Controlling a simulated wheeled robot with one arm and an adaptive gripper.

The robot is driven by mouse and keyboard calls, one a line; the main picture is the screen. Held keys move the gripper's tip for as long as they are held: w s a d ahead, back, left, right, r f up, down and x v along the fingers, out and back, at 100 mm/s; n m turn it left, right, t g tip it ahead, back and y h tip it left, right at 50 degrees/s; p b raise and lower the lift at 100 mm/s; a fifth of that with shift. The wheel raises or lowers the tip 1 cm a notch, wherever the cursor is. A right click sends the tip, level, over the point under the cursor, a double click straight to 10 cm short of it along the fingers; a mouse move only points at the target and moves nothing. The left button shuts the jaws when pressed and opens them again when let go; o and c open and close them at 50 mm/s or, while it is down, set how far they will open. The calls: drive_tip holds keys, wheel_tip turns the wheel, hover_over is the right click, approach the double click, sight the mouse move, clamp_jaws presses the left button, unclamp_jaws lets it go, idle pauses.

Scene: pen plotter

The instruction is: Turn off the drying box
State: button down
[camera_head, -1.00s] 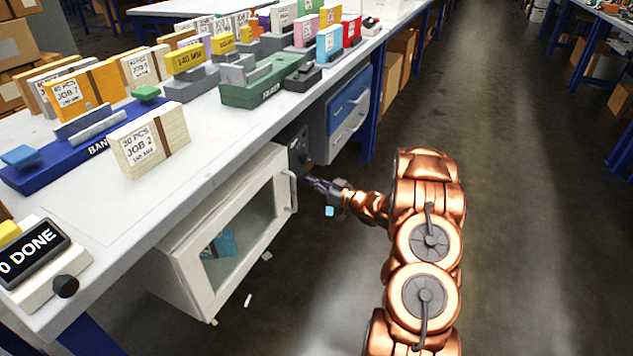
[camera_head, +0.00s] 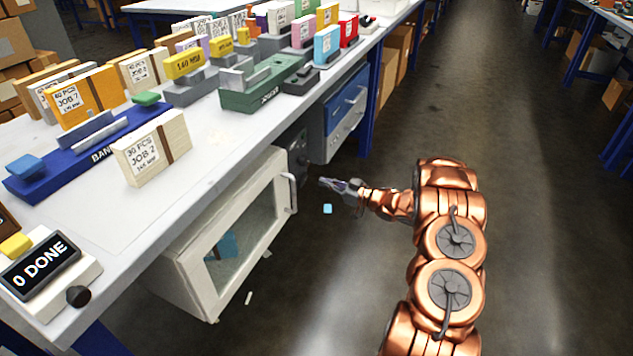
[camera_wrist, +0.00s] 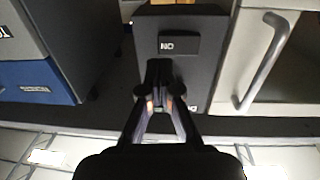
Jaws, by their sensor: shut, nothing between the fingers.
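The drying box (camera_head: 186,278) is a white cabinet under the bench, with a glass door and a grey handle (camera_head: 291,193). The door looks shut, with a blue object (camera_head: 228,245) behind the glass. A dark control panel (camera_head: 299,150) adjoins its far side. In the wrist view the panel (camera_wrist: 148,25) shows upside down, with a black switch plate (camera_wrist: 179,44) reading ON. My gripper (camera_head: 324,182) is shut and empty, in front of the panel with a gap in the head view. In the wrist view my gripper (camera_wrist: 161,98) hides the panel's middle.
A blue and grey drawer unit (camera_head: 345,113) hangs beyond the panel. The bench top (camera_head: 205,150) carries labelled boxes, a blue holder and a 0 DONE display (camera_head: 40,268).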

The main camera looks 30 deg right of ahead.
drive_tip(key=s+d+p, duration=0.1)
drive_tip(key=s+d, duration=0.5)
drive_tip(key=shift+d, duration=0.4)
